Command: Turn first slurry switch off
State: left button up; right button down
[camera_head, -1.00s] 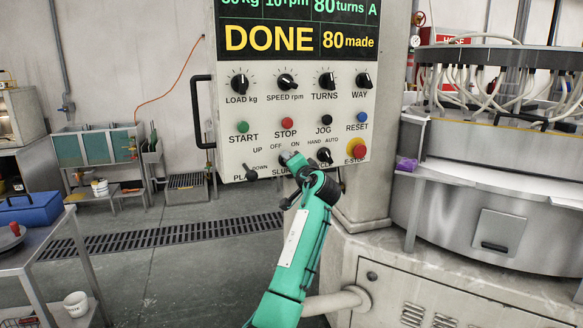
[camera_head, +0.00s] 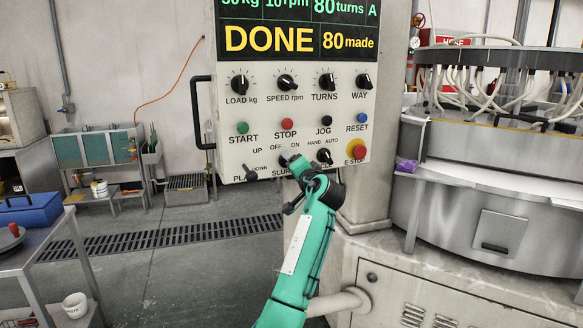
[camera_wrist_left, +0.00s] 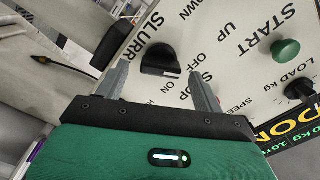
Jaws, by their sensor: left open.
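The black slurry switch knob (camera_wrist_left: 160,60) is on the white control panel, close to the lettering SLURRY, OFF and ON. In the left wrist view it lies between and slightly beyond the fingertips of my left gripper (camera_wrist_left: 158,71). The fingers are open, with gaps to either side of the knob, and hold nothing. The knob has a white mark on its edge toward OFF and ON; I cannot tell for sure which word it points at. In the head view my left gripper (camera_head: 294,164) is at the panel's lower edge and partly covers the slurry switch and its label. My right gripper is out of view.
A neighbouring HAND/AUTO knob (camera_head: 324,156) and the red E-STOP button (camera_head: 356,149) are right of the gripper. The STOP button (camera_head: 287,124) is above and a lever knob (camera_head: 250,173) is to the left. The lapping machine (camera_head: 490,215) stands at the right.

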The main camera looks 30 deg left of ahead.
pick_arm(q)
jog(key=b+v, duration=0.1)
jog(key=v, duration=1.1)
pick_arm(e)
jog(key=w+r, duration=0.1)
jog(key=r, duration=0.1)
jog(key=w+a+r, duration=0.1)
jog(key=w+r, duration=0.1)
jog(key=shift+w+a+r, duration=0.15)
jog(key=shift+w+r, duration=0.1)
